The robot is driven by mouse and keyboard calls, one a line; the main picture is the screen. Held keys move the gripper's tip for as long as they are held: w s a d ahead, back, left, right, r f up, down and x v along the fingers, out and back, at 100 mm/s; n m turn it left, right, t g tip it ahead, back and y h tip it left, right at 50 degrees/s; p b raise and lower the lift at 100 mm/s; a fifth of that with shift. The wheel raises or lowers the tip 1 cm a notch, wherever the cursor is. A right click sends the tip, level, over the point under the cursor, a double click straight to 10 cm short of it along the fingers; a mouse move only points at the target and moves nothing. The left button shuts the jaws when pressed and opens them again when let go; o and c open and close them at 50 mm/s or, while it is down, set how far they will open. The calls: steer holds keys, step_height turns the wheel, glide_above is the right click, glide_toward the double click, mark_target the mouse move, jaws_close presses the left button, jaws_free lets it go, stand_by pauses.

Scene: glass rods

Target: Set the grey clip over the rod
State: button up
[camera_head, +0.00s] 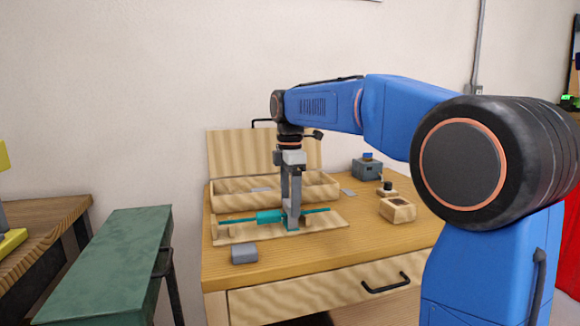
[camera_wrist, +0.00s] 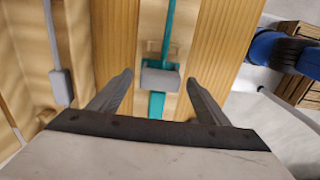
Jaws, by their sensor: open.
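A thin teal rod (camera_head: 238,221) lies level above a light wooden board (camera_head: 330,230), with a thicker teal sleeve (camera_head: 267,216) around it. My gripper (camera_head: 292,222) points straight down over the rod, just right of the sleeve. In the wrist view the grey clip (camera_wrist: 160,79) lies across the line of the rod (camera_wrist: 169,28), with teal showing above and below it. My gripper (camera_wrist: 158,92) is open there, a finger on each side of the clip with gaps between. How far down the clip sits on the rod is hidden. In the head view the fingers mostly cover it.
A grey block (camera_head: 244,254) lies at the table's front left. An open wooden box (camera_head: 325,190) stands behind the board. A small wooden block (camera_head: 397,209) and a blue-grey device (camera_head: 367,169) stand to the right. The front right tabletop is clear.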

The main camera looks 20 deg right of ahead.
step_height(320, 180, up, 14)
steer(key=s+d+f+m+t, duration=0.1)
steer(key=s+d+f+m, duration=0.1)
steer(key=s+f+m, duration=0.55)
steer(key=s+d+f+m+t, duration=0.2)
steer(key=s+d+f, duration=0.15)
steer(key=s, duration=0.75)
steer(key=s+f+m+t, duration=0.1)
steer(key=s+f+m, duration=0.3)
steer(key=s+f, duration=0.3)
steer(key=s+d+f+m, duration=0.1)
steer(key=s+f+m, duration=0.3)
steer(key=s+f, duration=0.4)
step_height(320, 180, down, 6)
steer(key=shift+d+r+t, duration=0.1)
steer(key=shift+d+t, duration=0.15)
steer(key=shift+t, duration=0.15)
steer(key=shift+a+m, duration=0.1)
steer(key=shift+m, duration=0.15)
